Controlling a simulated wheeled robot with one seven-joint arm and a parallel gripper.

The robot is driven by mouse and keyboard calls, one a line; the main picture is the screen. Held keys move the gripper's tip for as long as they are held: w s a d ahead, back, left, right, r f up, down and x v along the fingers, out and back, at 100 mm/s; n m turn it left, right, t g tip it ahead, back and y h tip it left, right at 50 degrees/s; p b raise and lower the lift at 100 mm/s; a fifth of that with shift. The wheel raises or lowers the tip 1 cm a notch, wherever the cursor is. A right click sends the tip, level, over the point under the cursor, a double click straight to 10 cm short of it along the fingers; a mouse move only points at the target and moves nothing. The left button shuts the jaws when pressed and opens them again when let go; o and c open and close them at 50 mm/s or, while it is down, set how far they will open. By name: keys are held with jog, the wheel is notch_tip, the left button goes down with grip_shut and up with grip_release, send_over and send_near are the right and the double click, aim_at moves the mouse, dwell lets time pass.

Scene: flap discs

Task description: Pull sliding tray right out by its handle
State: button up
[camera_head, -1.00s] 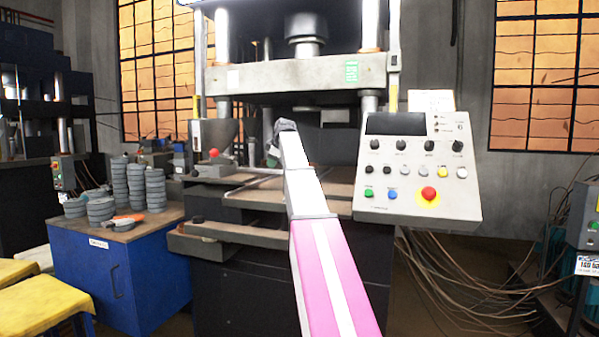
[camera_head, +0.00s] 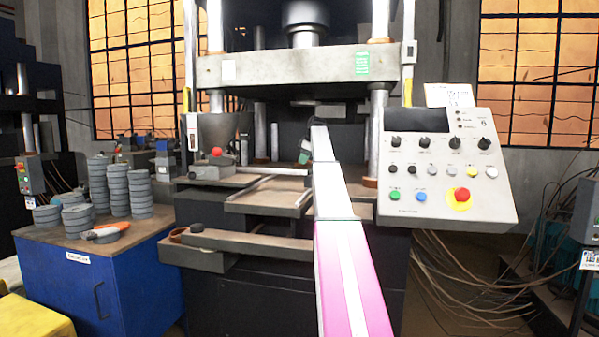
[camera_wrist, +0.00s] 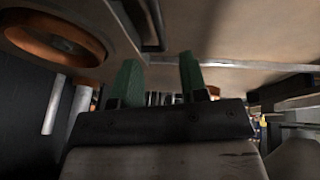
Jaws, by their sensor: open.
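A flat brown tray (camera_head: 262,200) with pale metal edging lies in the press's working space in the head view, left of my arm. I cannot tell for sure that it is the right sliding tray, and I cannot make out its handle. My arm hides the area to its right. My gripper (camera_head: 304,152) is above the press bed, small and partly hidden by my arm. In the wrist view its two green fingers (camera_wrist: 160,82) stand apart with nothing between them. A brown surface (camera_wrist: 210,30) with a metal rail (camera_wrist: 235,65) fills the top there.
The control panel (camera_head: 445,165) stands right of my arm. Press columns (camera_head: 379,130) flank the bed. A ledge (camera_head: 245,245) juts out at front left. A blue cabinet (camera_head: 90,285) carries stacks of grey discs (camera_head: 115,185). Cables (camera_head: 465,290) lie on the floor at right.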

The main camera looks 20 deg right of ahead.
aim_at(299, 170)
jog(key=x, duration=0.7)
grip_shut()
